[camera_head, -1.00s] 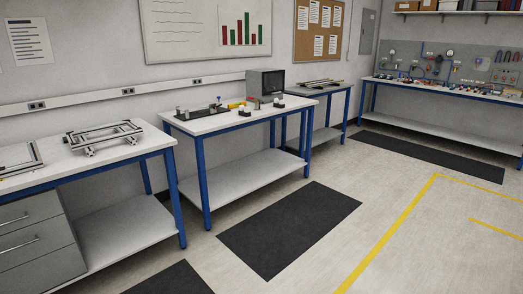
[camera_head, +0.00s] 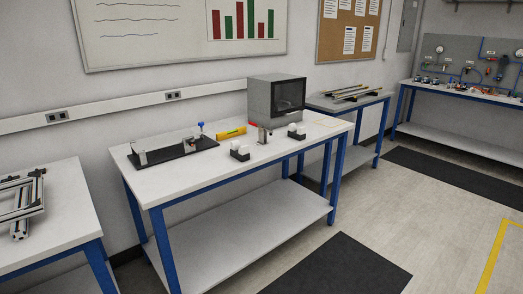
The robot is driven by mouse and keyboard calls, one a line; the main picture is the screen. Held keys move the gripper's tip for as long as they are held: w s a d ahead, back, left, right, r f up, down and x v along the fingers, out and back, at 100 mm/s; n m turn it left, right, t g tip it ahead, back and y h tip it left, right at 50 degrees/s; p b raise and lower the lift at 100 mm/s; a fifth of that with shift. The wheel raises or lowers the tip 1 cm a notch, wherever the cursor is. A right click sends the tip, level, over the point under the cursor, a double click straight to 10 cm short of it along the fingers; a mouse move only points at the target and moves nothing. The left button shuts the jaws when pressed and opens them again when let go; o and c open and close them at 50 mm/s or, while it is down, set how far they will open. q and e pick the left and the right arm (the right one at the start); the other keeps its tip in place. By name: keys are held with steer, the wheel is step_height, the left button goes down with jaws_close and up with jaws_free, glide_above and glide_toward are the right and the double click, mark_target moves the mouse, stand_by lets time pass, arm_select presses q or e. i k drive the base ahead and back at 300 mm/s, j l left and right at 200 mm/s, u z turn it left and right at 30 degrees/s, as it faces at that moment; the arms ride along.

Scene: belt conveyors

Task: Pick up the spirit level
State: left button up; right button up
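A yellow spirit level (camera_head: 231,133) lies on the white top of the middle workbench (camera_head: 188,182). It sits to the right of a black plate fixture (camera_head: 173,150) and to the left of a grey box-shaped device with a dark screen (camera_head: 276,100). Small white and dark parts (camera_head: 240,151) stand just in front of it. Neither of my grippers shows in the head view.
More small parts stand on the bench, among them a metal cylinder (camera_head: 262,135) and a white-and-dark piece (camera_head: 296,131). A bench with an aluminium frame (camera_head: 24,206) is at the left. Benches with profiles (camera_head: 352,92) and a panel (camera_head: 475,65) are beyond. A dark mat (camera_head: 340,268) lies on open floor.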

mark_target(223, 136)
steer(key=i+l+u, duration=0.15)
steer(key=i, duration=0.3)
steer(key=i+l+u, duration=0.2)
steer(key=i, duration=0.2)
steer(key=i+l+u, duration=0.1)
steer(key=i+l, duration=1.3)
steer(key=i, duration=0.05)
